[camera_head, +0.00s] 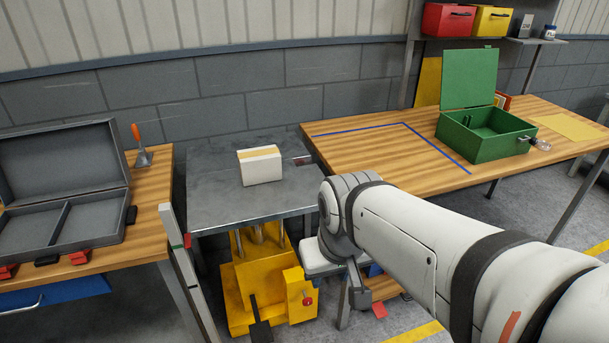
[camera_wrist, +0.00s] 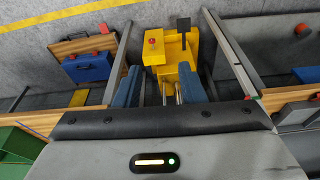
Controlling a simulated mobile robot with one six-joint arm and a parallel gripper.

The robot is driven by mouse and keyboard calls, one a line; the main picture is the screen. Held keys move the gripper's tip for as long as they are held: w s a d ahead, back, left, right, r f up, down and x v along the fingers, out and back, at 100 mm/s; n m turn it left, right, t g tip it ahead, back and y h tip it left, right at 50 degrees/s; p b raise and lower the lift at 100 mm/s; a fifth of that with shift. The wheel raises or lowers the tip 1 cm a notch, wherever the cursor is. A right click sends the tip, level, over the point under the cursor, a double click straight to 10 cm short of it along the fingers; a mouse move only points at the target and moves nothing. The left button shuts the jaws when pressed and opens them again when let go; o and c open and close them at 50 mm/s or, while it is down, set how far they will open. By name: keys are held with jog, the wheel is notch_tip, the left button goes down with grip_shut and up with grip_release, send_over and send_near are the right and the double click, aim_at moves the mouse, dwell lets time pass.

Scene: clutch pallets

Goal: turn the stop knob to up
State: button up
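The stop knob (camera_head: 308,300) is a small red knob on the front of the yellow control box (camera_head: 296,283) of a lift table. In the wrist view the red knob (camera_wrist: 153,41) sits on the yellow box (camera_wrist: 157,55), beyond my fingertips. Which way the knob points is too small to tell. My gripper (camera_wrist: 159,68) is open and empty, with its two blue fingers apart and the yellow box showing between and past them. It is apart from the knob. In the head view my wrist is right of the control box, and my fingers are not clearly visible there.
The lift's grey metal top (camera_head: 215,205) carries a white carton (camera_head: 260,168). A wooden bench with an open grey case (camera_head: 125,240) stands left. Another bench with a green box (camera_head: 490,150) stands right. A black pedal (camera_head: 261,331) is below the control box.

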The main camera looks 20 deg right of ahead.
jog(key=shift+s+a, duration=0.1)
jog(key=shift+o, duration=0.7)
jog(key=o, duration=0.3)
jog(key=w+d+f+b, duration=0.1)
jog(key=w, duration=0.1)
jog(key=w+f+t+b, duration=0.1)
jog(key=w+f, duration=0.1)
jog(key=w+d+f+t+b, duration=0.1)
jog(key=w+b, duration=0.1)
jog(key=shift+w+d+f+h, duration=0.3)
jog(key=shift+d+f+h, duration=0.05)
jog(key=shift+h, duration=0.05)
jog(key=w+d+f+t+y+b, duration=0.1)
jog(key=w+d+f+t+b, duration=0.7)
jog(key=w+f, duration=0.25)
jog(key=w+d+f+t+y+b, duration=0.1)
jog(key=w+d+f+t+b, duration=0.5)
jog(key=w+f+b, duration=0.4)
jog(key=shift+n+g, duration=0.3)
jog(key=shift+g, duration=0.1)
jog(key=w, duration=0.5)
jog(key=w+d+b, duration=0.1)
jog(key=w, duration=0.2)
jog(key=shift+w+r, duration=0.35)
jog(key=shift+r, duration=0.05)
